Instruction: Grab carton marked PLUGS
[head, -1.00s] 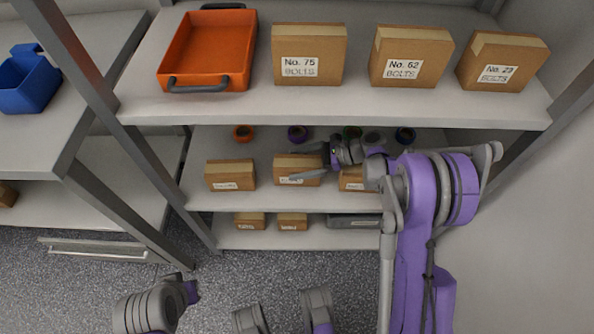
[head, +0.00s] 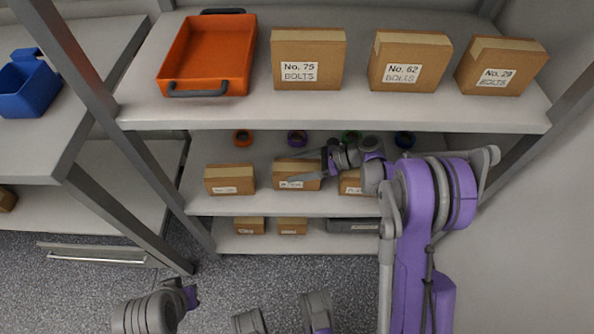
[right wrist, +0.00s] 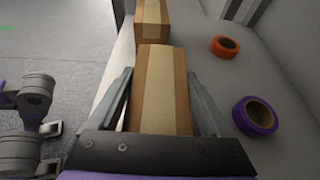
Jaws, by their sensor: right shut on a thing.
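My right gripper (head: 305,164) is at the middle shelf, shut on a brown carton (head: 296,170) with a small white label that is too small to read in the head view. In the right wrist view this carton (right wrist: 163,90) sits between the two fingers, its pale tape strip facing the camera. I cannot tell whether it still touches the shelf. Other cartons stand on the same shelf: one to the left (head: 229,180) and one to the right (head: 350,183), partly hidden by my right arm. No PLUGS marking is legible. My left gripper does not show clearly.
Tape rolls in orange (head: 242,138), purple (head: 297,138), green (head: 351,136) and blue (head: 404,138) lie behind the cartons. The upper shelf (head: 330,117) overhangs, holding an orange tray (head: 207,56) and BOLTS cartons (head: 410,62). Smaller cartons (head: 249,225) stand on the lowest shelf.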

